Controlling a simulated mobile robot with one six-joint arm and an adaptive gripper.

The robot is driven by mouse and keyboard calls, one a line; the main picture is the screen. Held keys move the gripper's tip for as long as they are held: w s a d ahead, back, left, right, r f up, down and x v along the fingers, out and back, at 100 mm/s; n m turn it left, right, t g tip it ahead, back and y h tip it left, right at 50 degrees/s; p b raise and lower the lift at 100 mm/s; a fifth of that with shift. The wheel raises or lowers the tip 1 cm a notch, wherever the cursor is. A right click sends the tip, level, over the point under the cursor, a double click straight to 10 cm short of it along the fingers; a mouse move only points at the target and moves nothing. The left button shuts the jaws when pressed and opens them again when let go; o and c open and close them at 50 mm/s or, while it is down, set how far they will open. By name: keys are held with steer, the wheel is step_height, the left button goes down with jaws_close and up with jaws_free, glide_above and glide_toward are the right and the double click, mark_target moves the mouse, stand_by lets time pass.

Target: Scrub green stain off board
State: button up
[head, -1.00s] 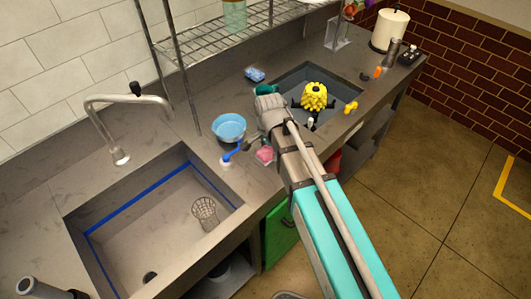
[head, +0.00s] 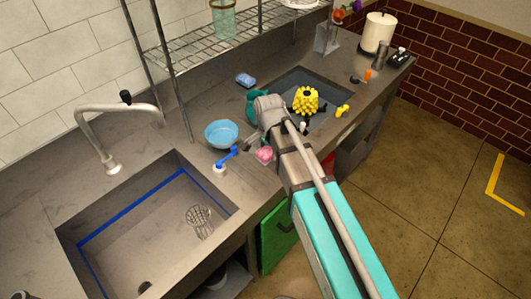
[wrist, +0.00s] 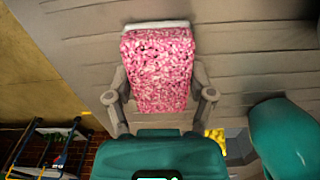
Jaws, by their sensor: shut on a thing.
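My gripper (wrist: 160,100) is shut on a pink sponge (wrist: 158,68), which sits between its two grey fingers in the wrist view. In the head view the pink sponge (head: 264,155) shows just left of my arm, over the front part of the counter between the two sinks. I cannot tell whether it touches the surface. A grey, streaked surface (wrist: 240,45) fills the background of the wrist view. I cannot make out a board or a green stain in either view; my arm hides part of the counter.
A light blue bowl (head: 221,134) and a blue-handled item (head: 227,155) stand left of my gripper. A teal object (head: 257,105) is close behind it. A yellow, bumpy object (head: 306,100) is at the right sink. A wire shelf (head: 225,45) hangs above. A green panel (head: 278,233) is below.

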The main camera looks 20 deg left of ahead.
steer(key=shift+w+d, duration=0.25)
steer(key=shift+w, duration=0.35)
steer(key=shift+w+d, duration=0.25)
steer(key=shift+w, duration=0.3)
steer(key=shift+w+d, duration=0.45)
steer(key=shift+w, duration=0.4)
steer(key=shift+w+d, duration=0.4)
steer(key=shift+w, duration=0.4)
steer(key=shift+r, duration=0.15)
steer(key=shift+r+p, duration=2.85)
steer(key=shift+p, duration=0.2)
steer(key=shift+r+p, duration=1.5)
